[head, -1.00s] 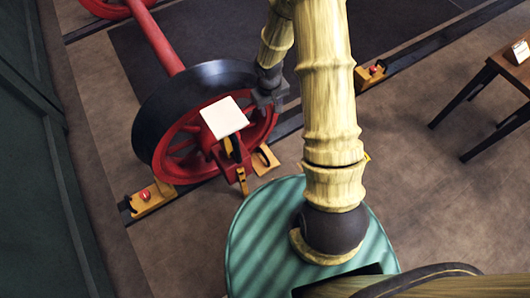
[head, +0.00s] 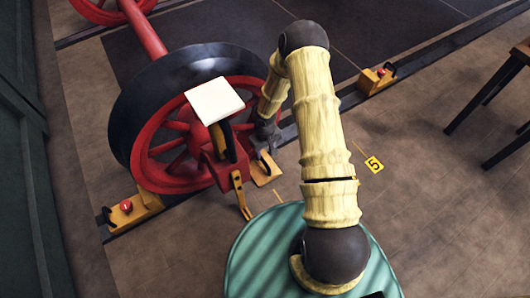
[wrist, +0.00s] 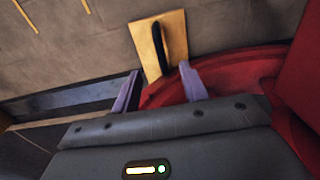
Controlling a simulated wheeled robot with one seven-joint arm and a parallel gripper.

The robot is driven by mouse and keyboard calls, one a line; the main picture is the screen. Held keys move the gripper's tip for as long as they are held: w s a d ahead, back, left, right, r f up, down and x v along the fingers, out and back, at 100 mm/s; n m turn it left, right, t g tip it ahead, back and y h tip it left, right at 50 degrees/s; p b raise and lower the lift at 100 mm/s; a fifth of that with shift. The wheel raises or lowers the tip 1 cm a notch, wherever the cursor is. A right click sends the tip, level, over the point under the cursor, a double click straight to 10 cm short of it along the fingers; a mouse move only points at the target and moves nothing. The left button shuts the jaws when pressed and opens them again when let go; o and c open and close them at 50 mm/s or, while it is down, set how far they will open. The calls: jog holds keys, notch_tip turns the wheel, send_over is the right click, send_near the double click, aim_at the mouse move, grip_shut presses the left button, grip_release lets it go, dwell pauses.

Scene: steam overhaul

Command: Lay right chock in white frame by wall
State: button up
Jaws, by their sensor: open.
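A yellow chock with a black handle (head: 266,171) lies on the floor at the right foot of the large red wheel. In the wrist view the chock's yellow plate (wrist: 174,30) and upright black handle (wrist: 157,40) show just beyond the fingertips. My gripper (wrist: 160,70) is open, with its two pale purple fingers either side of the handle's line; nothing is visibly held. In the head view my gripper (head: 265,136) is low beside the wheel's right side, partly hidden by my arm. I see no white frame by the wall.
The black-rimmed red wheel (head: 172,152) stands close left of my gripper, with a white panel (head: 214,100) above a red box. Yellow blocks with red parts sit left (head: 132,209) and right (head: 376,78) on the rail.

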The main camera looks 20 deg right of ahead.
aim_at(265, 162)
jog(key=shift+f, duration=0.1)
notch_tip(265, 162, down, 10)
jog(key=b, duration=0.8)
grip_shut()
jog(key=shift+d+r, duration=0.15)
jog(key=shift+r, duration=0.05)
dwell(0.4)
